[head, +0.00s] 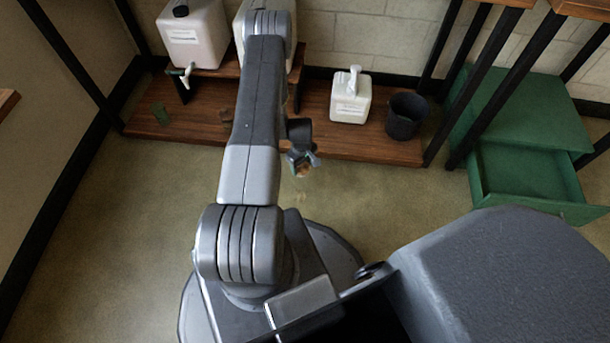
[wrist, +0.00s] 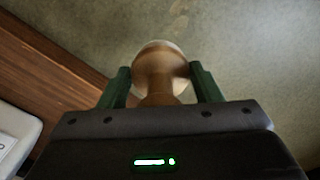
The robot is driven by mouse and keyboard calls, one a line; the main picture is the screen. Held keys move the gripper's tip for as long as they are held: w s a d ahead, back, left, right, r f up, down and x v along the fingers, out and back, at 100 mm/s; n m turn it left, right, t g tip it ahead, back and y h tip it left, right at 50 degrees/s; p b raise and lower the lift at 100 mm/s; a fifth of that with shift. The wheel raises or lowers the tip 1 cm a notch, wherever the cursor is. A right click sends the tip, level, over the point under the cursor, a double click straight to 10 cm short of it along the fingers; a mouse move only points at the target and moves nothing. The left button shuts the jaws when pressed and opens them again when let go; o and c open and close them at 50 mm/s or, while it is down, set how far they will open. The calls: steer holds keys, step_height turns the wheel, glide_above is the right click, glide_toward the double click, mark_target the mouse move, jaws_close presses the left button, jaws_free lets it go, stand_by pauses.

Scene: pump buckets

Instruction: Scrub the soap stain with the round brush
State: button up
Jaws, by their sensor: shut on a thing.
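The round brush (wrist: 158,68) has a pale wooden head and handle. My gripper (wrist: 160,85) has green fingers on both sides of the brush and is shut on it. In the head view my gripper (head: 302,158) hangs over the floor just in front of the low wooden shelf, with the brush (head: 303,172) small below it. A faint pale mark on the floor, likely the soap stain (wrist: 177,22), lies beyond the brush head in the wrist view. I cannot tell whether the brush touches the floor.
The low wooden shelf (head: 390,150) holds a white pump bottle (head: 350,103) and a dark bucket (head: 405,115). White jugs (head: 193,38) stand on a raised board at the left. A green cabinet (head: 520,115) has its drawer (head: 530,175) open at right. Floor in front is clear.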

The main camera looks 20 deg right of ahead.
steer(key=shift+s+d+f+b, duration=0.2)
steer(key=shift+d+f, duration=0.1)
steer(key=shift+f, duration=0.25)
steer(key=shift+s+d+f+b, duration=0.15)
steer(key=shift+d+f, duration=0.1)
steer(key=shift+f, duration=0.3)
steer(key=shift+f+b, duration=1.1)
steer(key=shift+f, duration=1.75)
steer(key=shift+f+b, duration=1.05)
steer(key=shift+a, duration=0.1)
